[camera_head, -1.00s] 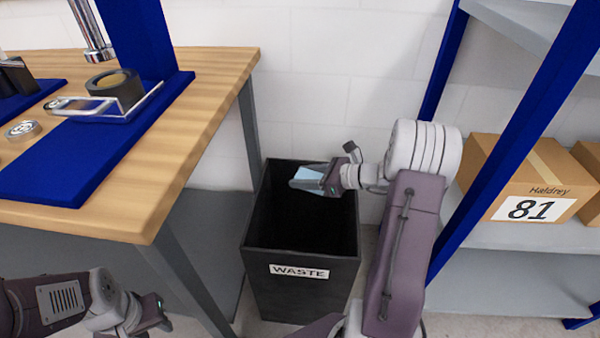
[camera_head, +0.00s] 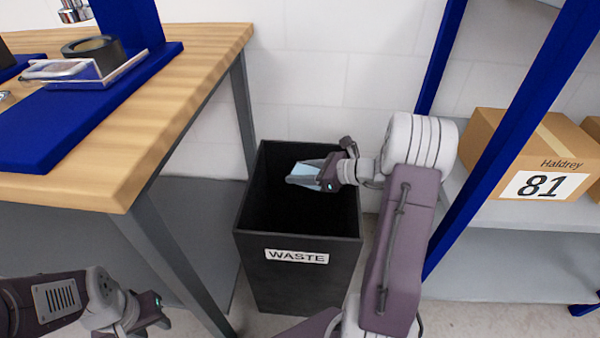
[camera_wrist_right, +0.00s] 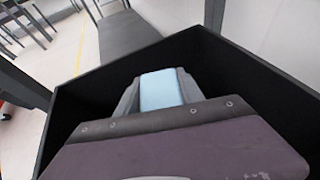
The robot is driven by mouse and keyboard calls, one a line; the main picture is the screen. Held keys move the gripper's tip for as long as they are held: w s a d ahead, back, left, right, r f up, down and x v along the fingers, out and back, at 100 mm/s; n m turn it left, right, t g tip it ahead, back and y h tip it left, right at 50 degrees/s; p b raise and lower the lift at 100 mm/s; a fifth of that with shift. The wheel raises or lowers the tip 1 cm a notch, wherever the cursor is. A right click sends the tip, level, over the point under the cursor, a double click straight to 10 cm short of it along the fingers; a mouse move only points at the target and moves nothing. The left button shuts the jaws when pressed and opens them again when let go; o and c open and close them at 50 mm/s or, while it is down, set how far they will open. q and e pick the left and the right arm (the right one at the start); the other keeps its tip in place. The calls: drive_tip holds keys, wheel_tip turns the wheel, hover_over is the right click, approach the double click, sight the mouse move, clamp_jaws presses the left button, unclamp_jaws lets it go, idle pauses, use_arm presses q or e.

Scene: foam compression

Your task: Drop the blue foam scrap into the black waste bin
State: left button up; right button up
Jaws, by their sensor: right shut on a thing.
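The blue foam scrap (camera_head: 304,175) is a small light-blue block held in my right gripper (camera_head: 302,178), which is shut on it. The right gripper is over the opening of the black waste bin (camera_head: 299,275), toward its right side. In the right wrist view the foam scrap (camera_wrist_right: 161,89) sits between the fingers, with the bin's dark walls (camera_wrist_right: 255,75) around it. The bin stands upright on the floor with a white WASTE label on its front. My left gripper (camera_head: 158,318) is at the lower left, away from the bin; its fingertips are too unclear to judge.
A wooden workbench (camera_head: 195,90) with a blue fixture (camera_head: 60,130) stands left of the bin. A shelf with blue posts (camera_head: 520,120) and a cardboard box (camera_head: 525,160) marked 81 stands on the right. A white wall is behind the bin.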

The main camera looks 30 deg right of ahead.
sight(312, 172)
drive_tip(key=o, duration=1.4)
drive_tip(key=p+v, duration=0.5)
drive_tip(key=v, duration=0.3)
drive_tip(key=shift+s+d+r, duration=0.15)
drive_tip(key=shift+s+r, duration=0.05)
drive_tip(key=shift+r, duration=0.1)
drive_tip(key=shift+s+d, duration=0.15)
drive_tip(key=shift+s, duration=0.1)
drive_tip(key=shift+f, duration=0.1)
